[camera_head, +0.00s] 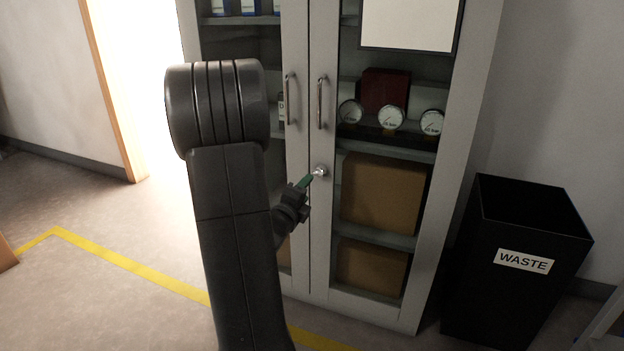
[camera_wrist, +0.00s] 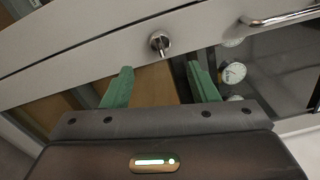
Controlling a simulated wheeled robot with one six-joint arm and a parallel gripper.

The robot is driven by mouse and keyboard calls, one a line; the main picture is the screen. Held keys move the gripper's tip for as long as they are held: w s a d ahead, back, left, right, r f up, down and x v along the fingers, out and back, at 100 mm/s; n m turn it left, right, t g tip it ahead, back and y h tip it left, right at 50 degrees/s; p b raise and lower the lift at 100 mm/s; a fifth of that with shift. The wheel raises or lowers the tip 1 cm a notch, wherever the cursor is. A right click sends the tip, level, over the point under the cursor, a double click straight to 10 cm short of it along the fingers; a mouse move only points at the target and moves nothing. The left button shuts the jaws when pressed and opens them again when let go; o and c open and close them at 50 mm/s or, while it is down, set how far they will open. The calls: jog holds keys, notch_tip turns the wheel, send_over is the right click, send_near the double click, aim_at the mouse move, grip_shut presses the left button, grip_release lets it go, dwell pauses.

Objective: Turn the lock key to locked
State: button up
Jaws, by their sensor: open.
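The lock key (camera_head: 320,171) is a small silver knob on the inner edge of the cabinet's right door, below the handles. In the wrist view the lock key (camera_wrist: 160,42) shows as a round metal piece with a short stem, ahead of my fingers. My gripper (camera_head: 309,179) is at the lock in the head view, its green fingertips close to it. In the wrist view my gripper (camera_wrist: 158,78) is open and empty, its two green fingers apart. The key lies beyond the gap between them. I cannot tell whether either finger touches it.
The grey glass-door cabinet (camera_head: 455,160) has two metal handles, the right one (camera_head: 321,102) above the lock. Gauges (camera_head: 391,117) and cardboard boxes (camera_head: 383,196) sit inside. A black waste bin (camera_head: 515,305) stands at right. Yellow tape (camera_head: 130,264) marks the floor.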

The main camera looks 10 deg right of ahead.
aim_at(317, 175)
jog(key=shift+v, duration=2.15)
jog(key=shift+w, duration=0.1)
jog(key=b+x, duration=0.2)
jog(key=x, duration=1.1)
jog(key=shift+w+d, duration=0.25)
jog(key=shift+d, duration=0.05)
